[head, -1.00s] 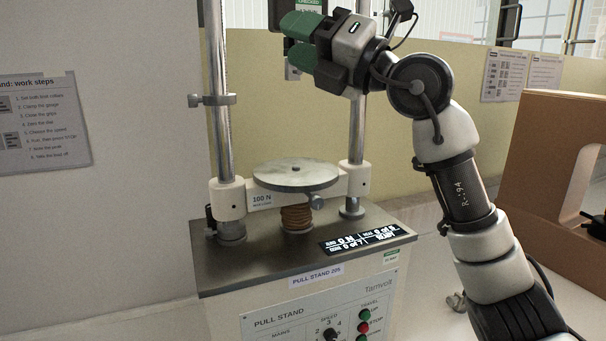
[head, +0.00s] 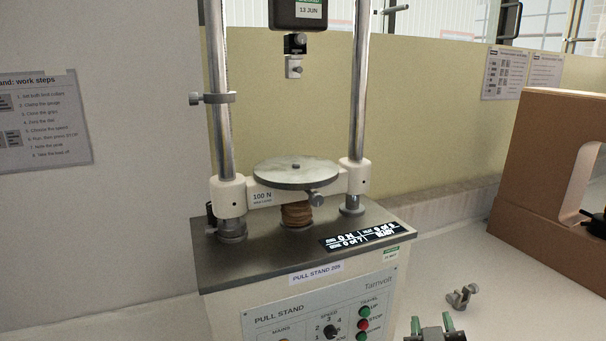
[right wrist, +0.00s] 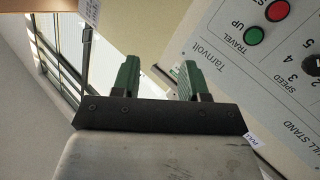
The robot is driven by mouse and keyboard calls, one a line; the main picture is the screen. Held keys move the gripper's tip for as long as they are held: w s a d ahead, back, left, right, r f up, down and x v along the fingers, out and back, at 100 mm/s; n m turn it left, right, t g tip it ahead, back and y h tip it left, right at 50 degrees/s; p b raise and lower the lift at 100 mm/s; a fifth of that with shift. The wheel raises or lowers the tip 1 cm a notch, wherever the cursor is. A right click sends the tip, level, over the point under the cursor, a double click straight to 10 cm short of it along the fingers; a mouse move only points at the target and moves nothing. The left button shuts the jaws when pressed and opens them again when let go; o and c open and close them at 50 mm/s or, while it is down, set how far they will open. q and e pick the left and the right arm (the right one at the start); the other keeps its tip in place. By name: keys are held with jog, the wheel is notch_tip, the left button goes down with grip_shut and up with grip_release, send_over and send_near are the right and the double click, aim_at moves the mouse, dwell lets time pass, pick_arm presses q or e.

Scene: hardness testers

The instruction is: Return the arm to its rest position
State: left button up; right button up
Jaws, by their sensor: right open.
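My right gripper (head: 433,325) shows at the bottom edge of the head view, low in front of the bench and right of the pull stand's control panel. Its two green fingers are apart with nothing between them. In the right wrist view the green fingers (right wrist: 158,78) are also apart and empty, with the stand's panel (right wrist: 245,60) beyond at the right. The rest of my right arm is out of the head view. My left gripper is in neither view.
The pull stand (head: 285,250) has two steel columns, a round plate (head: 296,172) and a hanging upper clamp (head: 294,62). A small metal clamp (head: 461,296) lies on the bench right of it.

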jog(key=s+a+f+g+y, duration=0.1)
jog(key=s+f+g+y, duration=0.1)
jog(key=s+f+g, duration=0.75)
jog(key=s+a+f+g+y, duration=0.15)
jog(key=s+f+g, duration=0.25)
jog(key=s+f, duration=0.9)
jog(key=s+f+n+g, duration=0.1)
jog(key=s+f, duration=0.1)
jog(key=f, duration=0.9)
jog(key=s+f, duration=0.2)
jog(key=f, duration=0.9)
jog(key=s+d+f, duration=0.1)
jog(key=s+f, duration=0.7)
jog(key=s+d+f+g, duration=0.1)
jog(key=s+d+f, duration=0.1)
jog(key=s+f, duration=0.6)
jog(key=shift+s+d+f+y, duration=0.15)
jog(key=shift+d+f+y, duration=0.15)
jog(key=shift+f+y, duration=0.05)
